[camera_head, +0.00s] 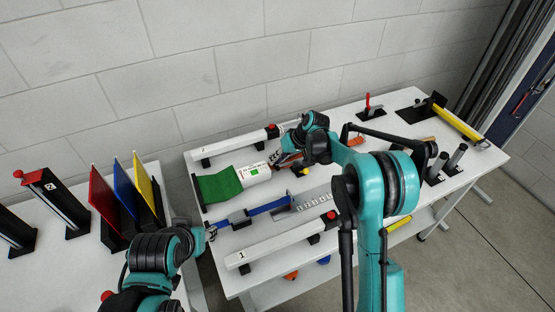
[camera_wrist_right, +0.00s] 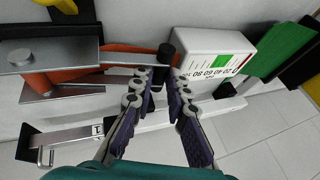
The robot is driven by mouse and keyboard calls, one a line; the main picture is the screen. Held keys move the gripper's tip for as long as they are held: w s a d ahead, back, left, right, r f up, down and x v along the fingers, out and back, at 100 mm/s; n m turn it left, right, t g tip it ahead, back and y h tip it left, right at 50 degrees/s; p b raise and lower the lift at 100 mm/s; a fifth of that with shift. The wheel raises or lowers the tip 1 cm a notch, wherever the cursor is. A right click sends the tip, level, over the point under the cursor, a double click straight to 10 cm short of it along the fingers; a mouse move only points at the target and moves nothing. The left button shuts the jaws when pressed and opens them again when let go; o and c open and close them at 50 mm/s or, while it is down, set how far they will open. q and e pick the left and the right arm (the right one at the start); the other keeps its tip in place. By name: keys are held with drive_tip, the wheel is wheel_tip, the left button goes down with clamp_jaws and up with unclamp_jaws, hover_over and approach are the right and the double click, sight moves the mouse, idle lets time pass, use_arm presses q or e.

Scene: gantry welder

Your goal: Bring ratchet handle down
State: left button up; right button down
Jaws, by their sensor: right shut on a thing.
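The ratchet handle (camera_wrist_right: 120,48) is an orange bar ending in a black knob (camera_wrist_right: 166,50) in the right wrist view. My right gripper (camera_wrist_right: 165,78) has its two dark padded fingers on either side of the knob and is shut on it. In the head view my right gripper (camera_head: 285,158) is at the white box with a green patch (camera_head: 256,173), and the handle is mostly hidden by the gripper and arm. A wide green strap (camera_head: 218,185) runs left from the box. My left gripper (camera_head: 207,232) is near the table's left edge, too small to read.
A white beam marked 1 (camera_head: 270,245) lies along the front of the white table (camera_head: 222,267), another (camera_head: 230,146) at the back. Red, blue and yellow panels (camera_head: 122,195) stand on the left table. Black posts (camera_head: 445,164) stand right.

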drive_tip(key=w+d+r+m+g+y, duration=0.1)
drive_tip(key=d+r+y, duration=0.2)
drive_tip(key=r+y, duration=0.2)
drive_tip(key=shift+w+d+r+g+p, duration=0.3)
drive_tip(key=shift+d+r, duration=0.1)
drive_tip(key=shift+r, duration=0.3)
drive_tip(key=shift+d, duration=0.1)
idle(0.4)
drive_tip(key=c, duration=1.5)
unclamp_jaws()
drive_tip(key=shift+d, duration=0.1)
